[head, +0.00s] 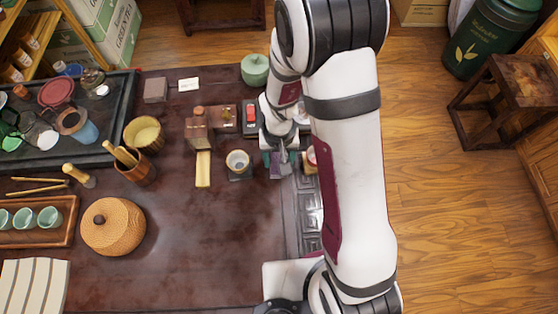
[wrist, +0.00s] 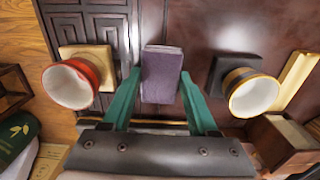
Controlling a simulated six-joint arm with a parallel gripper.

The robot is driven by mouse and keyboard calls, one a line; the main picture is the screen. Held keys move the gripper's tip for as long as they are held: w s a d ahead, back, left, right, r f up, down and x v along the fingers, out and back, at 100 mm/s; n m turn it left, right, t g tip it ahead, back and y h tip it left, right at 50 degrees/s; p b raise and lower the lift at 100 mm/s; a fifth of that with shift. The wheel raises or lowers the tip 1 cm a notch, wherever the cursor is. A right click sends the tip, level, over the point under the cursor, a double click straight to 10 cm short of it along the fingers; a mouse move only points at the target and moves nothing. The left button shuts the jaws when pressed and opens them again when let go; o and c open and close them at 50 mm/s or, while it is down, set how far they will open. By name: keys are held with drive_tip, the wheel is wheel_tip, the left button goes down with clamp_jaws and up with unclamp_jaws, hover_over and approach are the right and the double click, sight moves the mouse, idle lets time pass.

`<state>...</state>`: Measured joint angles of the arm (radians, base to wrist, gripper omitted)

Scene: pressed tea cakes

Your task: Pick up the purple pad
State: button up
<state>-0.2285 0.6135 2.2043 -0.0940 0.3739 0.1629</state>
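The purple pad (wrist: 161,75) is a small flat-topped block in the wrist view, on the table beside a dark panelled strip. My gripper (wrist: 160,76) has teal fingers, one on each side of the pad. The fingers are spread. A narrow gap shows at the left finger; the right fingertip is very close to the pad, and I cannot tell if it touches. In the head view, the pad (head: 276,171) shows just below my gripper (head: 279,158), partly hidden by it.
A red-rimmed cup on a wooden coaster (wrist: 103,57) stands left of the pad in the wrist view. A gold-rimmed dark cup (wrist: 252,92) stands to the right, near a pale yellow bar (wrist: 297,75) and a brown wooden block (wrist: 280,140). Clear tabletop (head: 205,235) lies at front.

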drive_tip(key=c, duration=0.7)
drive_tip(key=shift+o, duration=0.2)
drive_tip(key=shift+r, duration=0.15)
drive_tip(key=shift+r, duration=0.35)
wheel_tip(320, 180, up, 3)
drive_tip(key=shift+r, duration=0.2)
drive_tip(key=s+d+r, duration=0.3)
drive_tip(key=d+r, duration=0.3)
drive_tip(key=d, duration=0.5)
drive_tip(key=shift+s+r, duration=0.3)
